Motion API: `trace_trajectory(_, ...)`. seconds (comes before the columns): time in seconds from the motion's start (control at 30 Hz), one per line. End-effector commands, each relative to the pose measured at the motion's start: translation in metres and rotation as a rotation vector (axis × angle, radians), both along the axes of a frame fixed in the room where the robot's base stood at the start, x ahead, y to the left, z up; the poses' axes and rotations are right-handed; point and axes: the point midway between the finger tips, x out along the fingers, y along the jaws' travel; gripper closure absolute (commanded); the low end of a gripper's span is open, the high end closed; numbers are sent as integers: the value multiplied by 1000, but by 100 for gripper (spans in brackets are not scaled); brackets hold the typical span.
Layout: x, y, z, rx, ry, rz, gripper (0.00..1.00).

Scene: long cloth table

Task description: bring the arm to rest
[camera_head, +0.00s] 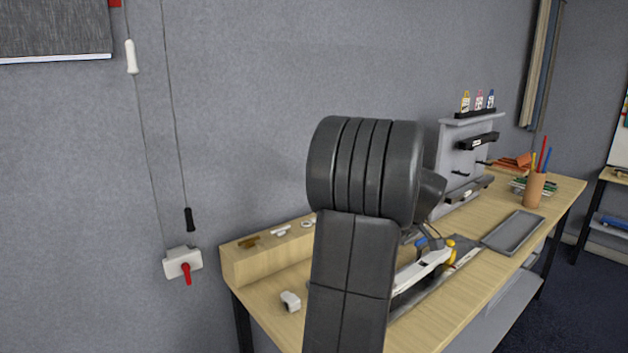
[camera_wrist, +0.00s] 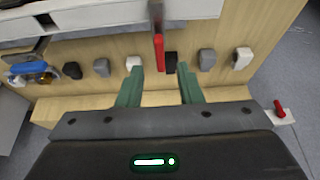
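My gripper (camera_wrist: 160,78) shows in the wrist view as two green fingers spread apart, with a clear gap and nothing held between them. It points toward the wooden table (camera_wrist: 112,80). A thin red bar (camera_wrist: 158,52) and a black piece (camera_wrist: 171,63) lie just beyond the fingertips; I cannot tell how far below they are. In the head view my raised dark arm fills the middle of the picture and stands over the table (camera_head: 262,305). My gripper is hidden behind the arm there.
A wall box with a red lever (camera_head: 186,272) is left of the table, also in the wrist view (camera_wrist: 281,110). A white piece (camera_head: 290,301) lies at the near table end. A grey tray (camera_head: 513,232), a pencil cup (camera_head: 535,190) and a grey rack (camera_head: 452,160) stand farther right.

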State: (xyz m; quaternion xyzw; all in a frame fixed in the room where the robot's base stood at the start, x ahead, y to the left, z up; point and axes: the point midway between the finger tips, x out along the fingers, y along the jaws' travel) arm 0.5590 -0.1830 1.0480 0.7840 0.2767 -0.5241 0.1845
Motion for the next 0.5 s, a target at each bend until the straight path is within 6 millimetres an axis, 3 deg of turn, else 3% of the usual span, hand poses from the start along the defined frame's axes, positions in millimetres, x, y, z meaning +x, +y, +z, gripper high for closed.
trace_trajectory(0.2,9,7,-28,-1,1,0,67)
trace_trajectory(0.5,12,10,-37,-1,-1,-8,67)
